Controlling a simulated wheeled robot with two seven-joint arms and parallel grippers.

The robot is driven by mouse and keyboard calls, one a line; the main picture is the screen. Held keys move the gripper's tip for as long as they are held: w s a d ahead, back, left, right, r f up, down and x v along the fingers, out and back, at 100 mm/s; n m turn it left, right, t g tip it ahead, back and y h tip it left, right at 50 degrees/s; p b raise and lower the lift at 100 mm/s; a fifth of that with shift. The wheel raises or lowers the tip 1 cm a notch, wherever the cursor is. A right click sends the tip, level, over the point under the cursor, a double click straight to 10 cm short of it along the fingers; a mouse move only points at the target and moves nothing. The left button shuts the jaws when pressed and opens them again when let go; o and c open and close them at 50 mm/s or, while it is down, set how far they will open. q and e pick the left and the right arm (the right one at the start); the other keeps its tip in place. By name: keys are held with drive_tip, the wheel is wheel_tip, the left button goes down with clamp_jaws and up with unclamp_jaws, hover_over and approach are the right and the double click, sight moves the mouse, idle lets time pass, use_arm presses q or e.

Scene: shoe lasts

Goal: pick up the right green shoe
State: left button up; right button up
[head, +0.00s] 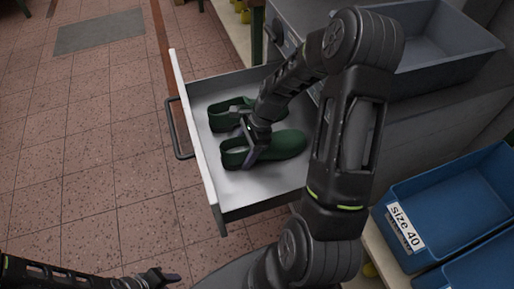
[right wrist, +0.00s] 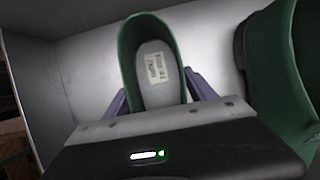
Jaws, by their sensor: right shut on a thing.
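Two green shoes lie side by side in the open drawer, toes to the right in the head view. The right green shoe (head: 287,145) is the nearer one, and the left green shoe (head: 222,114) lies behind it, partly hidden by my arm. My right gripper (head: 246,157) is shut on the right shoe near its heel opening. In the right wrist view the purple fingers flank this shoe (right wrist: 128,48), with its labelled insole visible; the other shoe (right wrist: 285,85) is at the right edge. My left gripper (head: 162,277) is low at the left, away from the drawer; its jaw state is unclear.
The white drawer (head: 235,199) has raised walls close around the shoes and a dark handle (head: 176,140) at its front. A grey bin (head: 445,45) stands on the counter. Blue bins, one labelled size 40 (head: 404,228), are at the right. The tiled floor at left is clear.

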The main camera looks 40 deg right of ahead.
wheel_tip(320, 180, up, 10)
drive_tip(key=shift+f+p, duration=0.25)
drive_tip(key=shift+p, duration=0.55)
drive_tip(key=shift+r, duration=0.3)
